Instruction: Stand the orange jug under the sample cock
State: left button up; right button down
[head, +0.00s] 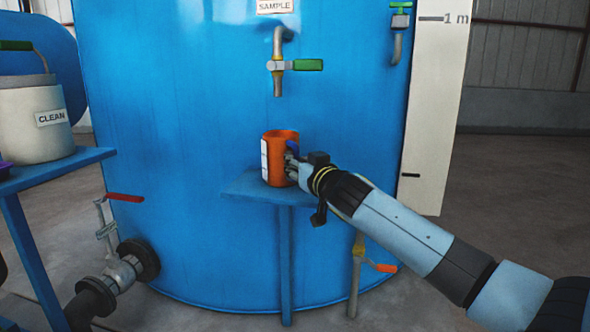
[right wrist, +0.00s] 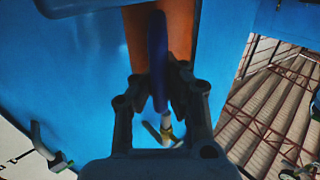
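The orange jug (head: 274,172) is upright at the small blue shelf (head: 240,189) on the tank's front, with a white label on its left side. Its base appears to rest on the shelf, but a small gap cannot be ruled out. The sample cock (head: 278,80) is above the jug, its spout pointing down over the jug's open top and its green lever (head: 308,65) level. My right gripper (head: 293,164) is at the jug's right side. In the right wrist view its fingers (right wrist: 160,88) close on both sides of the jug's dark blue handle (right wrist: 157,45). My left gripper is out of view.
The large blue tank (head: 180,120) stands behind the shelf. A blue table (head: 50,172) at left holds a white container (head: 30,125) labelled CLEAN. A red-handled valve (head: 122,270) is low at left, an orange-handled one (head: 383,268) below the arm. Floor is clear at right.

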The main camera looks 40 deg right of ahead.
jog(key=c, duration=1.5)
grip_release()
jog(key=shift+r, duration=0.1)
